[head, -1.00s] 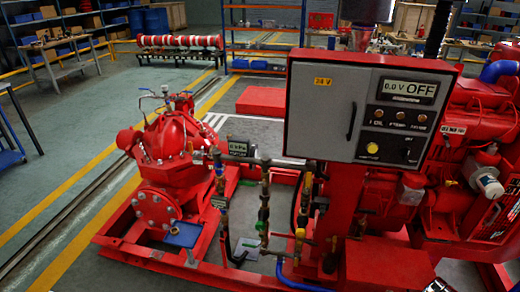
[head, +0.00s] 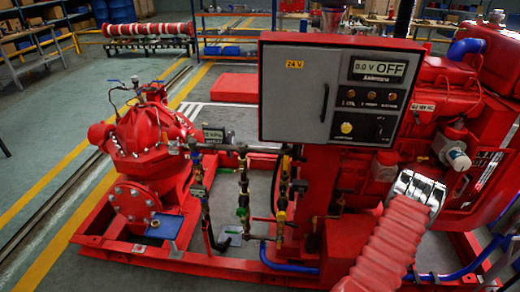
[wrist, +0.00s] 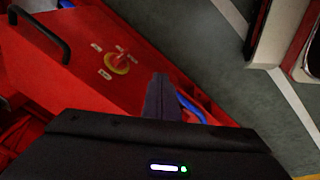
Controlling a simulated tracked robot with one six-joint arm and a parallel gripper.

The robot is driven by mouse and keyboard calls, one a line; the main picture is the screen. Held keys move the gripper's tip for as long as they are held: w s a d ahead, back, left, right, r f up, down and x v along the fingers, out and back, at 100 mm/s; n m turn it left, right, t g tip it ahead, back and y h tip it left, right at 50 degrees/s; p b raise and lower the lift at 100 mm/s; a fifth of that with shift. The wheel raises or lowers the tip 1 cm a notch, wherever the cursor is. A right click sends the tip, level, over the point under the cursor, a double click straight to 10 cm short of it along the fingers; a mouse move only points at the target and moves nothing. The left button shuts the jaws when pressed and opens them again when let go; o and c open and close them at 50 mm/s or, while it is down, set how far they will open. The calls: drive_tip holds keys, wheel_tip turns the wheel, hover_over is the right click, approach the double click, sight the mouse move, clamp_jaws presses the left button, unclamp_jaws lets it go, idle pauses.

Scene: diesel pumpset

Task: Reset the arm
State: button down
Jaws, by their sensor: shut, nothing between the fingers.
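My gripper (wrist: 160,78) shows in the wrist view as dark fingers pressed together, shut and empty. It points over a red box (wrist: 60,75) with a black handle (wrist: 40,32) and a red-and-yellow rotary switch (wrist: 118,63). The fingertips lie right of the switch in the picture; I cannot tell how far above the box they are. In the head view my arm's red ribbed sleeve (head: 388,245) and silver link (head: 420,187) rise at the lower right, in front of the engine. My fingers cannot be made out there.
The grey control panel (head: 290,110), reading OFF, stands left of my arm. The red engine (head: 395,110) is behind it. The red pump (head: 145,145) and thin pipework (head: 243,185) are to the left. Blue pipe (wrist: 190,108) runs near my fingers.

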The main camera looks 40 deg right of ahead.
drive_tip(key=w+a+r+m+g+y, duration=0.1)
drive_tip(key=w+a+r, duration=0.35)
drive_tip(key=r, duration=0.65)
drive_tip(key=w+a+r+m+g, duration=0.15)
drive_tip(key=w+a+r, duration=0.35)
drive_tip(key=r, duration=0.5)
drive_tip(key=w+a+r+m+y, duration=0.1)
drive_tip(key=w+a+r, duration=0.2)
drive_tip(key=a+r, duration=0.6)
drive_tip(key=w+a+r+n+t, duration=0.2)
drive_tip(key=a+r+n+t, duration=0.4)
drive_tip(key=a+r, duration=2.3)
drive_tip(key=a, duration=0.3)
drive_tip(key=shift+a+r+y, duration=0.25)
drive_tip(key=shift+r+y, duration=0.1)
drive_tip(key=shift+y, duration=0.05)
drive_tip(key=c, duration=2.5)
unclamp_jaws()
drive_tip(key=o, duration=0.6)
drive_tip(key=shift+o, duration=0.7)
drive_tip(key=shift+a, duration=0.1)
